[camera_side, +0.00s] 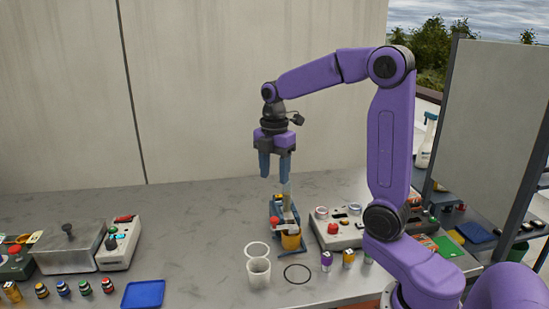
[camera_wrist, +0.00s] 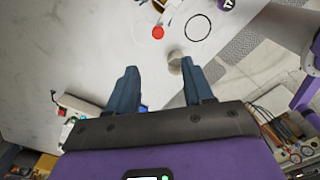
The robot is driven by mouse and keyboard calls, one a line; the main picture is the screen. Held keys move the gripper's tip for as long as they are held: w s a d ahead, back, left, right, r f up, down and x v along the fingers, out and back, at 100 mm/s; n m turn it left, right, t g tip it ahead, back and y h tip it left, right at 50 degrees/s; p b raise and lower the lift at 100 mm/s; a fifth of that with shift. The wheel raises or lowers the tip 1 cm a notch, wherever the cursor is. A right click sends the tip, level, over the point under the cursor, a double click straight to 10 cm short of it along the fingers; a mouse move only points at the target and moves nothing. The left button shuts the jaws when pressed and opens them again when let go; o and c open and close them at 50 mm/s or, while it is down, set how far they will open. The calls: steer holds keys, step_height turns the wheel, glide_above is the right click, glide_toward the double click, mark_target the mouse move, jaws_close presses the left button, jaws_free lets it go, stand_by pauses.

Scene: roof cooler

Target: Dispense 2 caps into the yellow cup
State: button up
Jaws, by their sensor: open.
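The yellow cup (camera_side: 291,239) stands at the front of a blue-based dispenser (camera_side: 275,211), with its upper part partly hidden. The dispenser has a red knob (camera_side: 275,221) and a pale upright tube (camera_side: 287,197). In the wrist view the red knob (camera_wrist: 157,32) shows beyond my fingers, and the tube's top (camera_wrist: 175,63) appears near the right finger. My gripper (camera_side: 274,179) points down above the dispenser, apart from the knob. Its fingers (camera_wrist: 159,67) are open with nothing held. I cannot make out any caps.
A control box (camera_side: 338,229) is close on the right. A metal box (camera_side: 68,249), small jars and a blue tray (camera_side: 143,294) are at left. The table's left middle is clear.

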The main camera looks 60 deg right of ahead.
steer(key=shift+r, duration=1.85)
steer(key=shift+c, duration=0.5)
steer(key=h, duration=1.8)
glide_toward(272, 220)
steer(key=d, duration=1.1)
steer(key=shift+f, duration=0.1)
jaws_close()
